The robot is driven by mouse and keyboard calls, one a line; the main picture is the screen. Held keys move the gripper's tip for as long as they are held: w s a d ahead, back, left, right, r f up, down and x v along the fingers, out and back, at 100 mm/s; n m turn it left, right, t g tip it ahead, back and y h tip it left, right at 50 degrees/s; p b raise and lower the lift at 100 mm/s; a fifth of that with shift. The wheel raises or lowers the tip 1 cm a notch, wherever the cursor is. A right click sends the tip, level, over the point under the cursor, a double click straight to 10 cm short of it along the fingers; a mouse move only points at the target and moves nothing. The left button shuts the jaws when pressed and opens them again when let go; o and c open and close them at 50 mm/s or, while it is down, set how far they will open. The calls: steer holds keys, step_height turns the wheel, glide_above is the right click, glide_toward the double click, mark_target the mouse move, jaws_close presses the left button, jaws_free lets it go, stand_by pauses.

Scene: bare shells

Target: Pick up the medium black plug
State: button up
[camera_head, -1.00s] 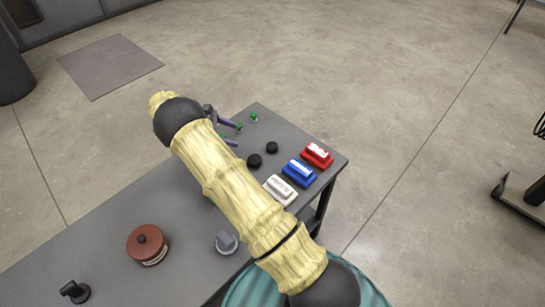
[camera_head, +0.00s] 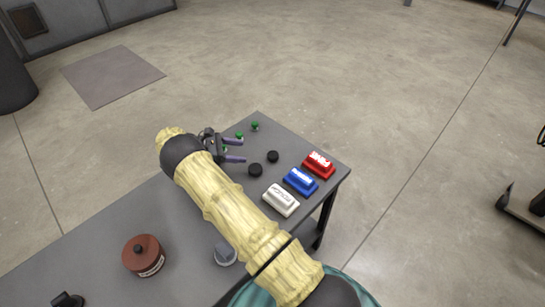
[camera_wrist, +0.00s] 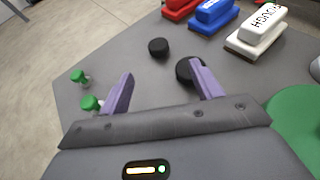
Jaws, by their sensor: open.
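Two round black plugs sit on the grey table. The larger one (camera_head: 255,170) is nearer my arm, and the smaller one (camera_head: 273,157) is just beyond it. I cannot tell for sure which is the medium one. In the wrist view the larger plug (camera_wrist: 184,71) is partly hidden behind the right finger, and the smaller plug (camera_wrist: 158,47) shows whole between and beyond the fingers. My gripper (camera_head: 244,151) is open and empty, its purple fingers pointing toward the plugs. In the wrist view my gripper (camera_wrist: 163,69) has nothing between its fingers.
Red (camera_head: 319,165), blue (camera_head: 300,181) and white (camera_head: 281,200) blocks stand in a row along the right edge. Green-topped pegs (camera_head: 255,126) are near the far corner. A brown round pot (camera_head: 143,256) and a grey knob-like object (camera_head: 225,254) are on the near part.

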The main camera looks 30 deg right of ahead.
glide_toward(272, 154)
steer(key=x, duration=0.3)
steer(key=shift+s+d+f+p, duration=0.15)
steer(key=shift+s+d+p, duration=0.1)
steer(key=shift+p, duration=0.05)
steer(key=shift+d, duration=0.1)
steer(key=x, duration=0.5)
steer(key=shift+w+d+p, duration=0.1)
steer(key=shift+w+p, duration=0.1)
steer(key=shift+p, duration=0.15)
steer(key=c, duration=1.1)
